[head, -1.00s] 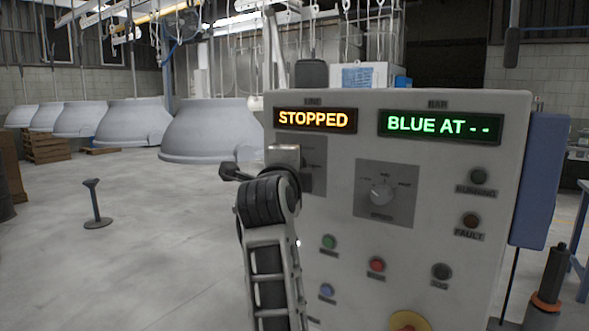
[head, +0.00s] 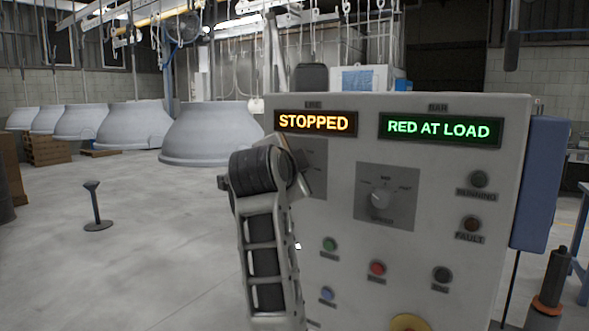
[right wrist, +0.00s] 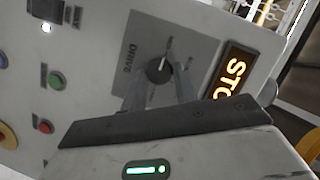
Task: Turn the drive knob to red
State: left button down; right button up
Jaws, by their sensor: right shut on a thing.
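The drive knob (right wrist: 157,71) is a dark round knob on a grey plate marked DRIVE (right wrist: 130,52) in the right wrist view. Its white pointer line points up in that view. My right gripper (right wrist: 160,88) is shut on the knob, one finger on each side. In the head view my right arm hides the knob, and only part of its grey plate (head: 315,155) shows. The left display (head: 316,122) on the control panel (head: 345,270) reads STOPPED in orange. The right display (head: 440,129) reads RED AT LOAD in green. My left gripper is not in view.
A speed knob (head: 381,198) sits right of the drive plate. Green (head: 329,244), red (head: 377,268) and blue (head: 327,293) buttons lie below. Large grey hoods (head: 208,135) hang at the left. The floor there is mostly open, with a small black stand (head: 96,207).

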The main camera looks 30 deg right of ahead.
dwell(0.3)
jog(key=o, duration=1)
jog(key=shift+c, duration=0.2)
jog(key=shift+a, duration=0.1)
pick_arm(q)
jog(key=b, duration=0.1)
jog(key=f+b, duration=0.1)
jog(key=b, duration=0.1)
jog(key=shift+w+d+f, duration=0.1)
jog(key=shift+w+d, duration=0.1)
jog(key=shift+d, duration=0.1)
pick_arm(e)
jog(key=v, duration=1.5)
jog(key=shift+s+a+r, duration=0.15)
jog(key=shift+s+a, duration=0.05)
jog(key=shift+s, duration=0.1)
